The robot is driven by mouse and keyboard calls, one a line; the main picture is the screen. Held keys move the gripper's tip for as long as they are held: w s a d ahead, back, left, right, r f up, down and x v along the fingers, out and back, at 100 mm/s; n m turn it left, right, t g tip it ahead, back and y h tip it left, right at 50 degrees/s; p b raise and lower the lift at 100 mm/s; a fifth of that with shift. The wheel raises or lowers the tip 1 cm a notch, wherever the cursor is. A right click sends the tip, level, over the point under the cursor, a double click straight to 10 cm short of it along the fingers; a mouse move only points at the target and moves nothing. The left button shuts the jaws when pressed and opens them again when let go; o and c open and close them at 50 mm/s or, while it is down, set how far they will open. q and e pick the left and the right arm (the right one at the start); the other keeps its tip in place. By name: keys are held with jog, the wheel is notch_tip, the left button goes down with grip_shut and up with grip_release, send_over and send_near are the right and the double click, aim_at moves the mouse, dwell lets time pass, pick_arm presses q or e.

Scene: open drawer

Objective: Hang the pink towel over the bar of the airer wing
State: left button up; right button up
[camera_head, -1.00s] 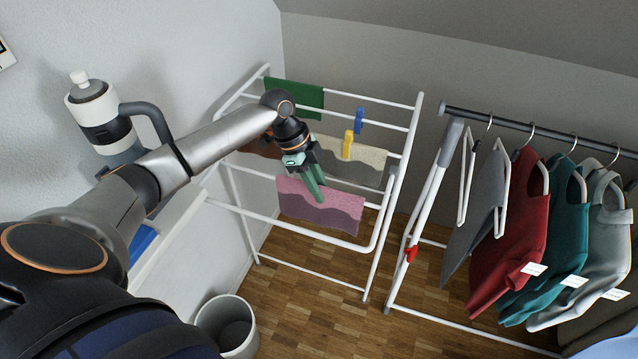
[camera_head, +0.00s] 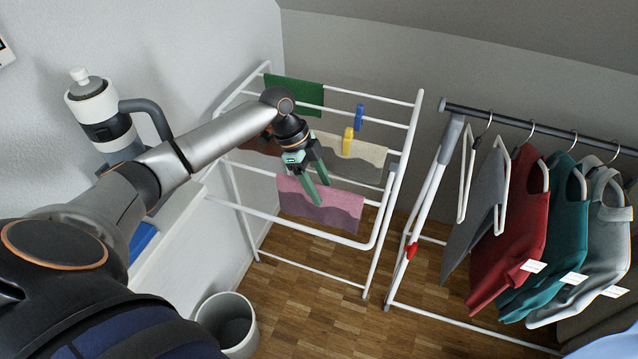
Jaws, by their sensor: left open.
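The pink towel (camera_head: 337,212) hangs over a bar of the white airer wing (camera_head: 290,231), towards its front. My left gripper (camera_head: 322,195) is open, its two green fingers spread apart above and in front of the towel. The fingers cover part of the towel, and I cannot tell whether they touch it. The towel hangs on its own on the bar, with a wavy lower edge. My right gripper is not in view.
A green cloth (camera_head: 294,95), a grey-beige cloth (camera_head: 352,160), a yellow peg (camera_head: 347,141) and a blue peg (camera_head: 359,117) are on the airer's other bars. A clothes rack (camera_head: 420,200) with several garments stands right. A bin (camera_head: 228,325) stands on the floor.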

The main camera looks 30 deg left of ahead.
pick_arm(q)
jog(key=p+v, duration=0.5)
jog(key=v, duration=0.7)
jog(key=shift+r, duration=0.2)
jog(key=shift+a, duration=0.1)
